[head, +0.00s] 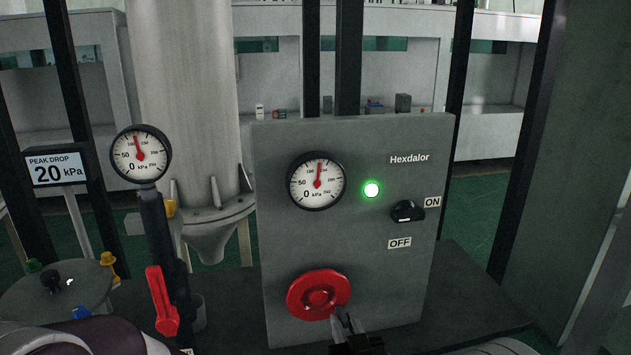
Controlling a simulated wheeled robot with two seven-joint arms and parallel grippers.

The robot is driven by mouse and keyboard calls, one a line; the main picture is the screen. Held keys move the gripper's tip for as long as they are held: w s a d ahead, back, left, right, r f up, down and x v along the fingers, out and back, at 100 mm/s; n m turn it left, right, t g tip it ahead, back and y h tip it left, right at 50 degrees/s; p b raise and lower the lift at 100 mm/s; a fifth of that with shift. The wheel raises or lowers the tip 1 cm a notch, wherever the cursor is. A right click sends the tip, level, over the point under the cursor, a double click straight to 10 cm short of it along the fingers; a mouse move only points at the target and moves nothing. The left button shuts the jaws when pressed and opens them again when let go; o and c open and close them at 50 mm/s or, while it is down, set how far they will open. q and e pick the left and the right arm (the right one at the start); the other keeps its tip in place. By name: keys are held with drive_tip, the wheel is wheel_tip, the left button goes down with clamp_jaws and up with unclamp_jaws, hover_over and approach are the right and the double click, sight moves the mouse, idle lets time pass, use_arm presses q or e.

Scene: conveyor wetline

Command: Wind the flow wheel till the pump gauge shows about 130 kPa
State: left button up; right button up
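The red flow wheel (318,294) is low on the front of a grey panel box (283,240). A round gauge (317,180) on that panel is marked in kPa; its red needle points almost straight up, between the 100 and 150 marks. A second kPa gauge (139,153) stands on a dark pipe at left, its needle up and slightly left, near 100. No name shows on either gauge. My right gripper (343,318) is at the wheel's lower right edge; contact and finger gap are unclear. My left gripper is not in view.
A green lamp (371,189) glows beside a black ON/OFF knob (407,211) on the panel. A red lever (161,300) hangs on the left pipe. A sign (57,167) reads PEAK DROP 20 kPa. A metal hopper (190,110) stands behind.

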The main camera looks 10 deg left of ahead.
drive_tip(key=o, duration=0.4)
drive_tip(key=shift+c, duration=0.2)
drive_tip(key=s+d+f+g+h, duration=0.2)
drive_tip(key=s+d+f+g, duration=0.2)
drive_tip(key=s+f+g, duration=0.3)
drive_tip(key=s+d+f+g+h, duration=0.2)
drive_tip(key=s+d+f+g, duration=0.3)
drive_tip(key=s, duration=0.5)
drive_tip(key=s+d+r+m+g+h, duration=0.1)
drive_tip(key=s+d+r+m+g, duration=0.1)
drive_tip(key=s+d+r+g, duration=0.35)
drive_tip(key=d+r+t+p, duration=0.1)
drive_tip(key=d+r+p, duration=0.1)
drive_tip(key=r+p, duration=0.7)
drive_tip(key=w+d+r+m+p, duration=0.1)
drive_tip(key=r+p, duration=0.8)
drive_tip(key=p, duration=0.1)
drive_tip(key=shift+w+d+r+t+h+p, duration=0.2)
drive_tip(key=shift+w+d+t+h+p, duration=0.1)
drive_tip(key=shift+d+t, duration=0.1)
